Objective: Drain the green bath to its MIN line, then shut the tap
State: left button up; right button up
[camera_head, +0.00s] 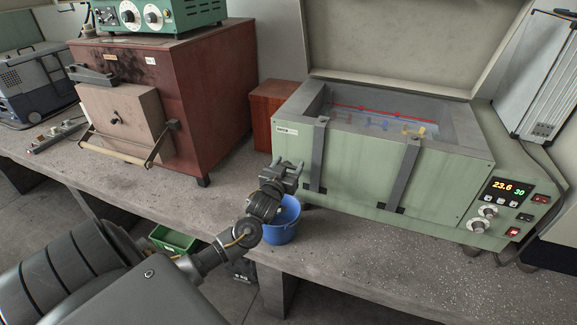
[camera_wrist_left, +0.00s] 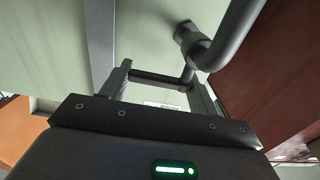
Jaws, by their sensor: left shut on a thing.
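The green bath (camera_head: 385,178) stands on the bench with its lid raised. Liquid shows inside, with a red line (camera_head: 365,109) along the far inner wall and blue marks below it; I cannot read a MIN label. My left gripper (camera_head: 285,172) is at the bath's left front corner. In the left wrist view it (camera_wrist_left: 163,88) is shut on the dark bar of the tap (camera_wrist_left: 158,79), beside a bent pipe (camera_wrist_left: 222,45). A blue bucket (camera_head: 283,232) is below the gripper; its inside is mostly hidden. Water flow cannot be seen. My right gripper is out of view.
A red-brown furnace box (camera_head: 215,95) stands left on the bench (camera_head: 340,240), with a smaller red-brown block (camera_head: 268,112) near the bath. A green crate (camera_head: 174,238) is below the bench edge. The bath's panel (camera_head: 507,190) reads 23.6 and 30.

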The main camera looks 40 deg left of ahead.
pick_arm(q)
jog(key=shift+h, duration=0.3)
jog(key=shift+s+m+h, duration=0.1)
jog(key=shift+m+h, duration=0.2)
jog(key=shift+m, duration=0.1)
jog(key=m+h, duration=0.1)
jog(key=h, duration=0.1)
jog(key=m+h, duration=0.1)
jog(key=m+t+h, duration=0.1)
jog(key=h, duration=0.1)
jog(key=shift+s+m+h, duration=0.3)
jog(key=shift+s, duration=0.1)
jog(key=shift+s+m+g+h, duration=0.15)
jog(key=shift+m+g+h, duration=0.1)
jog(key=shift+m+h, duration=0.85)
jog(key=shift+s+m+g+h, duration=0.2)
jog(key=shift+m+h, duration=0.4)
jog(key=shift+h, duration=0.9)
jog(key=o, duration=1)
jog(key=shift+c, duration=0.2)
jog(key=shift+s, duration=0.1)
